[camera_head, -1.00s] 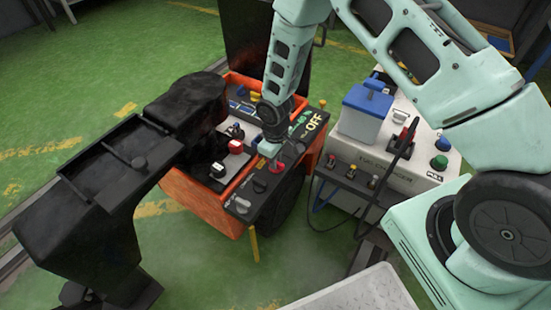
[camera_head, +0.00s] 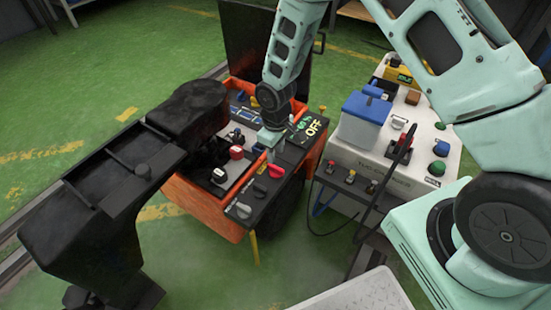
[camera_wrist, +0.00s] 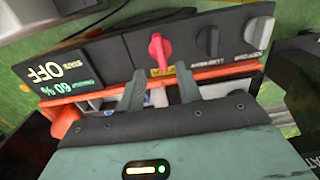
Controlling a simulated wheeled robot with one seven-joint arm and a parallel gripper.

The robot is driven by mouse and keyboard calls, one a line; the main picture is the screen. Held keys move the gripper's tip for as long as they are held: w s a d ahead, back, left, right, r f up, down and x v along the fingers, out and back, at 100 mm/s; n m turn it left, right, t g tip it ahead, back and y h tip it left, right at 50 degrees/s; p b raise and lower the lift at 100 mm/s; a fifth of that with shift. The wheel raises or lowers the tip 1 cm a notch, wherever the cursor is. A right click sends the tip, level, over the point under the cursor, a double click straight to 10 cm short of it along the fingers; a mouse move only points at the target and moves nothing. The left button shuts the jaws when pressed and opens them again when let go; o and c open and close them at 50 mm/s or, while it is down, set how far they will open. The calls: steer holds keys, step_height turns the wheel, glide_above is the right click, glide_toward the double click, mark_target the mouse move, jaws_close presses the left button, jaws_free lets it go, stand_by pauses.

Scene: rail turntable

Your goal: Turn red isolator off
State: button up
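The red isolator (camera_head: 276,171) is a small red rotary handle on the black panel (camera_head: 262,190) along the edge of the orange battery box (camera_head: 203,206). In the wrist view the red isolator (camera_wrist: 157,52) stands with its handle roughly up and down in the picture. A display on that panel (camera_wrist: 52,75) reads "STATE OFF" and "60 %". My gripper (camera_head: 270,152) is just behind the handle. In the wrist view its two fingers (camera_wrist: 161,84) are spread, with nothing between the tips, below the handle and apart from it.
A dark arm-like machine part (camera_head: 120,170) stands left of the box. A white charger unit (camera_head: 400,160) with a blue-lidded box (camera_head: 366,115) stands to the right.

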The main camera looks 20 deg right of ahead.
mark_target(275, 167)
step_height(275, 167, up, 11)
steer(key=p, duration=0.2)
steer(key=shift+f, duration=0.15)
stand_by(0.3)
steer(key=s+a+r, duration=0.3)
steer(key=s+r, duration=0.6)
steer(key=s, duration=0.4)
steer(key=s+a+r, duration=0.3)
steer(key=s+r, duration=0.7)
steer(key=s, duration=0.4)
step_height(275, 167, up, 20)
steer(key=p, duration=2)
steer(key=shift+y+p, duration=0.3)
